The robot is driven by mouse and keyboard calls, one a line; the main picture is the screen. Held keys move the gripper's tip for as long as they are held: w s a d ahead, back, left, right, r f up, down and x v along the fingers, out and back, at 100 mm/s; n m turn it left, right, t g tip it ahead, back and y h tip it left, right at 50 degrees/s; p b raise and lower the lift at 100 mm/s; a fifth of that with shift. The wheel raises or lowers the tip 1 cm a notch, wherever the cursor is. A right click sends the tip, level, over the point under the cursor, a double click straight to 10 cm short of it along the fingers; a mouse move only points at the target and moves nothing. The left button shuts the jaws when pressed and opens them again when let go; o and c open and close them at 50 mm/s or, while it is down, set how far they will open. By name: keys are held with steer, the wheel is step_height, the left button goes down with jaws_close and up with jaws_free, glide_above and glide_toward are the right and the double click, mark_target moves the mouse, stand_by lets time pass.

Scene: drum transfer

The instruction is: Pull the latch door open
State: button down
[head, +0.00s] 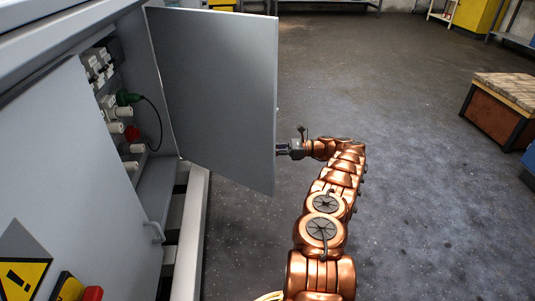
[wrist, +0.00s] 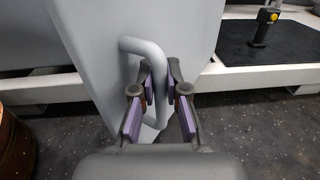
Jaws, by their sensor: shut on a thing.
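The latch door (head: 215,90) is a flat grey panel that stands swung open from the grey cabinet (head: 60,140) in the head view. In the wrist view the door (wrist: 90,45) fills the upper left, with a grey bar handle (wrist: 148,50) on its face. My gripper (head: 284,149) is at the door's right edge in the head view, its fingertips partly hidden behind the door. In the wrist view my gripper (wrist: 155,95) has its purple-padded fingers on both sides of the handle, shut on it.
The open cabinet shows plugs and sockets, with a green plug (head: 127,97) and a red one (head: 131,132). The floor (head: 400,90) between is clear.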

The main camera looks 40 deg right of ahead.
steer(key=shift+w, duration=0.1)
stand_by(0.3)
steer(key=c, duration=1.5)
jaws_free()
steer(key=o, duration=0.3)
steer(key=shift+r, duration=0.15)
